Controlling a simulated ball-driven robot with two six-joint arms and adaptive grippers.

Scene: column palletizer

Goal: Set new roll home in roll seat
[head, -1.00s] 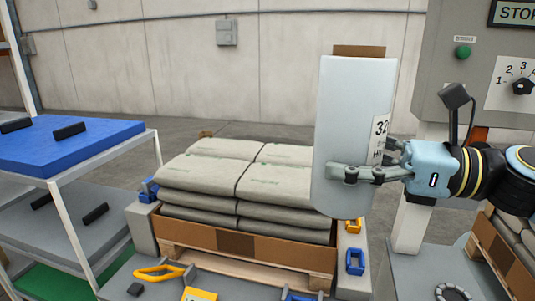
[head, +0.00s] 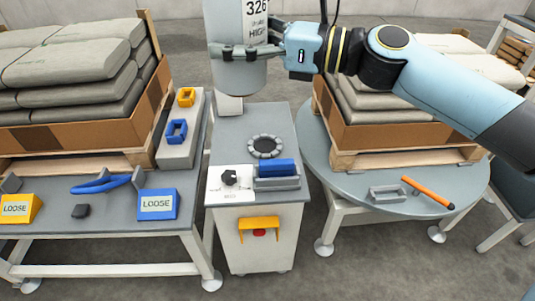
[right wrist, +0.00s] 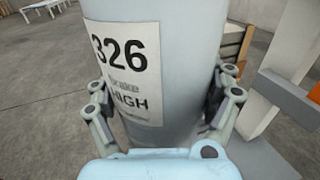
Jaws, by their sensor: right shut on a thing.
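The new roll (head: 238,77) is a pale grey upright cylinder. Its white label reads 326 and HIGH, also in the right wrist view (right wrist: 172,60). My right gripper (head: 245,52) is shut around the roll from the right and holds it up at the top of the head view. The likely roll seat is a dark segmented ring (head: 265,146) lying on the grey top of a small cart (head: 225,127). The roll shows up and to the left of the ring, apart from it. The ring's middle is empty. My left gripper is not in view.
The cart's front holds a white panel with a black knob (head: 230,177) and a blue block (head: 276,168) in a grey holder. A bag pallet (head: 100,130) stands left. A round table (head: 335,170) stands right, with another pallet and an orange-handled tool (head: 428,193).

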